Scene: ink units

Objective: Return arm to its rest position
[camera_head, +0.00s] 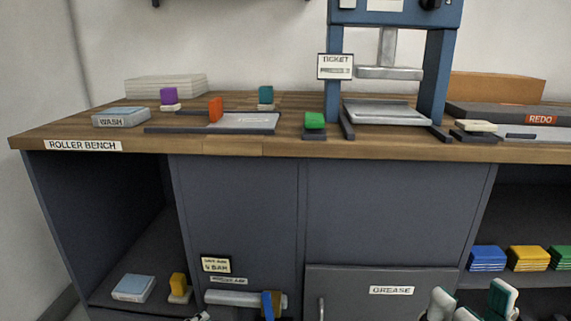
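My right gripper (472,300) shows at the bottom right edge, in front of the cabinet's grease drawer and the open shelf. Its pale, teal-edged fingers stand apart with nothing visible between them; the rest of the arm is out of frame. A small pale and dark piece at the bottom edge, left of centre, looks like the tip of my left gripper (197,316). Too little of it shows to tell its opening. No rest position is marked in view.
The roller bench (290,146) carries a blue press (437,70), a wash box (121,117) and several coloured blocks. The grease drawer (385,291) is below. Coloured stacks (488,259) sit on the right shelf.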

